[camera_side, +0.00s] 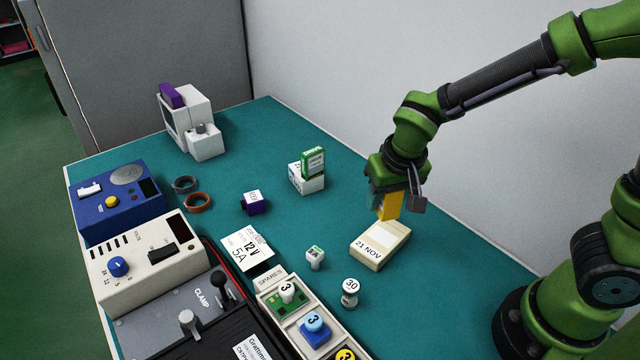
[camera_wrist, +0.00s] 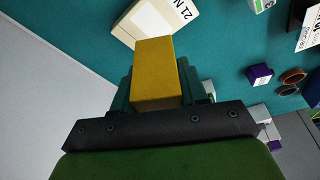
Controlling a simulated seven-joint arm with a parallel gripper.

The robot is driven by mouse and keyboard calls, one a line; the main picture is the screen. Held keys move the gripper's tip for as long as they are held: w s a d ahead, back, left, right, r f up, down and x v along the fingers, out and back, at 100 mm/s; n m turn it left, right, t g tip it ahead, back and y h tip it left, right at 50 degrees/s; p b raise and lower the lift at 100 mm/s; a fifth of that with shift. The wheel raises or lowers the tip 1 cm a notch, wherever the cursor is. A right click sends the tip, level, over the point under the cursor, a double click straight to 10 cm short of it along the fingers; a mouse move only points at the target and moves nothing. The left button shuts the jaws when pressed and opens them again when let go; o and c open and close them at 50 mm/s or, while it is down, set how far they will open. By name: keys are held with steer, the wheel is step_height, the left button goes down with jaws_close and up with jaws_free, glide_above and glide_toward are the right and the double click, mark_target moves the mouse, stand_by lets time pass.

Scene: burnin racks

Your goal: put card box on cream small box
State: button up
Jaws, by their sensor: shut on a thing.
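The card box, a plain yellow block (camera_side: 390,207), is between the fingers of my gripper (camera_side: 384,194). In the wrist view the yellow block (camera_wrist: 156,75) sticks out past the green fingertips of my gripper (camera_wrist: 157,88). The cream small box (camera_side: 372,253), marked "21 NOV", lies flat on the teal bench. In the side view the yellow block hangs at its far edge; it looks slightly above it, and I cannot tell if they touch. The cream box also shows in the wrist view (camera_wrist: 126,29), partly hidden behind the yellow block.
A white box (camera_side: 308,183) with a green-and-white box (camera_side: 313,163) on it stands left of my gripper. A white "30" jar (camera_side: 350,293) and a small white piece (camera_side: 315,257) stand near the cream box. A spares tray (camera_side: 268,306) is at front.

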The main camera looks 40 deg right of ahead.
mark_target(379, 231)
steer(key=f, duration=0.7)
steer(key=shift+d+f, duration=0.1)
steer(key=shift+d, duration=0.1)
steer(key=shift+f, duration=0.15)
steer(key=o, duration=1.1)
steer(key=v, duration=1.1)
steer(key=shift+r, duration=0.4)
steer(key=shift+s+d+r+t+y, duration=0.65)
steer(key=shift+s+r, duration=0.55)
steer(key=shift+r, duration=0.4)
steer(key=shift+s+d+r+t+y, duration=0.4)
steer(key=shift+s+d+r+t, duration=0.35)
steer(key=shift+s+r, duration=0.65)
steer(key=shift+s+d+r+t+y, duration=0.65)
steer(key=shift+s+r, duration=0.35)
steer(key=shift+r, duration=0.8)
